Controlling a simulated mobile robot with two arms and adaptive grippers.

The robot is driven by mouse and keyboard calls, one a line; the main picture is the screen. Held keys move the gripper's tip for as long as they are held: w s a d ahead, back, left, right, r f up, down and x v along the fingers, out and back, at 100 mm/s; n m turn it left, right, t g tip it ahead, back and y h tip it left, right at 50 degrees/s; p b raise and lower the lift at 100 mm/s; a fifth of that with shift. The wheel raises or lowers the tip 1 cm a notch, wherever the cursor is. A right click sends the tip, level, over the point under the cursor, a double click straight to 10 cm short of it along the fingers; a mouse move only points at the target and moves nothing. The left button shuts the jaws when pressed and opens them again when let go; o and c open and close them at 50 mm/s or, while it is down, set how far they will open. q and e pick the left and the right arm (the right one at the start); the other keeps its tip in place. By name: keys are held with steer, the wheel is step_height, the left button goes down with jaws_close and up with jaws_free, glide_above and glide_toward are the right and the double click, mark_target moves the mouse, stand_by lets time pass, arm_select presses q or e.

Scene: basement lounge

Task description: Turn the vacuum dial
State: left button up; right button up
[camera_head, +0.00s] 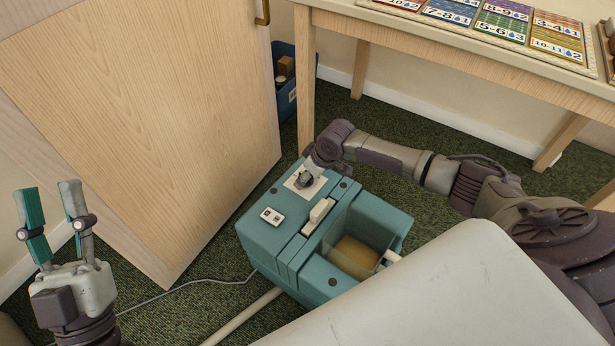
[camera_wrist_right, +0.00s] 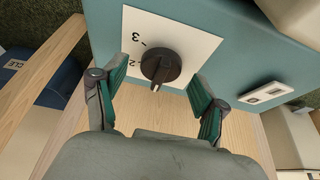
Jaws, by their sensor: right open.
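The vacuum (camera_head: 262,236) is a teal box on the carpet, with an open compartment at its right end. Its dial (camera_wrist_right: 162,66) is a dark round knob on a white plate (camera_wrist_right: 195,42), where "3" and "2" are legible; other marks are hidden. In the head view, the plate (camera_head: 292,184) shows at the box's far left corner. My right gripper (camera_wrist_right: 157,80) is open, with its teal finger pads on either side of the dial; contact cannot be told. My left gripper (camera_head: 48,192) is open and empty, at the left, away from the vacuum.
A white switch panel (camera_head: 271,216) and a white handle (camera_head: 318,214) are on the vacuum's top. A wooden door panel (camera_head: 160,130) stands left of it. A wooden table (camera_head: 440,50) stands behind, with a blue bin (camera_head: 287,98) near its leg. A cable (camera_head: 185,287) crosses the carpet.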

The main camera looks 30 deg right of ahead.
arm_select(q)
steer(key=shift+s+r+t+h, duration=0.3)
steer(key=shift+s+r, duration=0.1)
arm_select(e)
steer(key=shift+f, duration=0.25)
